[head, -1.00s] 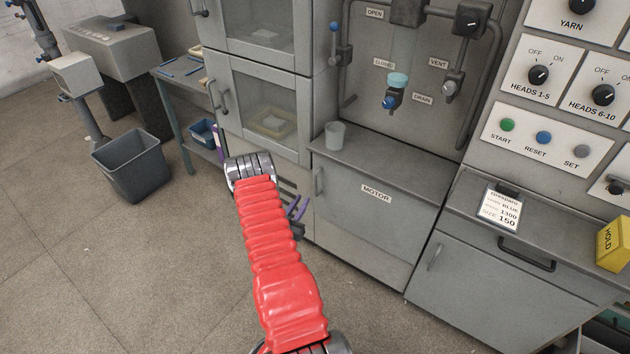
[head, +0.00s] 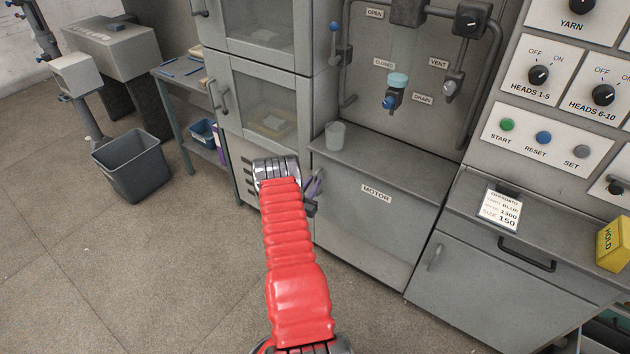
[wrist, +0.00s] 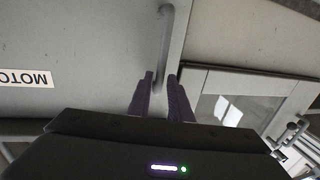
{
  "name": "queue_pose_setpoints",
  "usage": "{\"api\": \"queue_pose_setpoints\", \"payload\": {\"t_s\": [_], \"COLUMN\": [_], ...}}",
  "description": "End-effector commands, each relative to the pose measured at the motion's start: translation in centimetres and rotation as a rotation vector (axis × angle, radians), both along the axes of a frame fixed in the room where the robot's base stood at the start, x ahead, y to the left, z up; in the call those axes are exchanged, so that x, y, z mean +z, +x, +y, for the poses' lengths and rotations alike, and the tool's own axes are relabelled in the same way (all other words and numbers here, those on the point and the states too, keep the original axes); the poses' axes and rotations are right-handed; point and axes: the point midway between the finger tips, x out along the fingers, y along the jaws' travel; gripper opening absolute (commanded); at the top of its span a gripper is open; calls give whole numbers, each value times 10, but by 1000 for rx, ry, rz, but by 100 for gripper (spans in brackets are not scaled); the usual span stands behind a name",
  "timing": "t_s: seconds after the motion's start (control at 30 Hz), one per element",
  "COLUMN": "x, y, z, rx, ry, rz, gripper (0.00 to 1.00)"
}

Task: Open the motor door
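The motor door (head: 365,225) is a grey panel with a MOTOR label, shut flush in the cabinet front. Its vertical bar handle is at the door's left edge and is mostly hidden by my gripper in the head view. In the wrist view, turned upside down, the handle (wrist: 166,45) runs down between my fingers. My gripper (head: 315,188) has purple fingers and is at the handle. In the wrist view my gripper (wrist: 160,76) is open, with one finger on each side of the handle's near end. I see a gap on both sides; exact depth is unclear.
A grey counter (head: 400,167) with a cup (head: 335,134) sits above the door. A glass-fronted cabinet (head: 262,110) stands to the left. Another cabinet door (head: 490,285) is at the right. The floor at front left is clear, apart from a dark bin (head: 133,170).

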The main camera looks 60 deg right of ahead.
Motion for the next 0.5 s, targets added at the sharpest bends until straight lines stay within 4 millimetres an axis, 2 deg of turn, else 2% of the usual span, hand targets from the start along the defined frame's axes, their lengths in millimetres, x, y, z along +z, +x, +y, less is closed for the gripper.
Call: {"api": "queue_pose_setpoints", "payload": {"t_s": [0.2, 0.5], "x": [0, 0], "y": [0, 1], "z": [-23, -29], "rx": [-2, 0], "ry": [0, 0], "rz": [0, 0], "gripper": [18, 18]}}
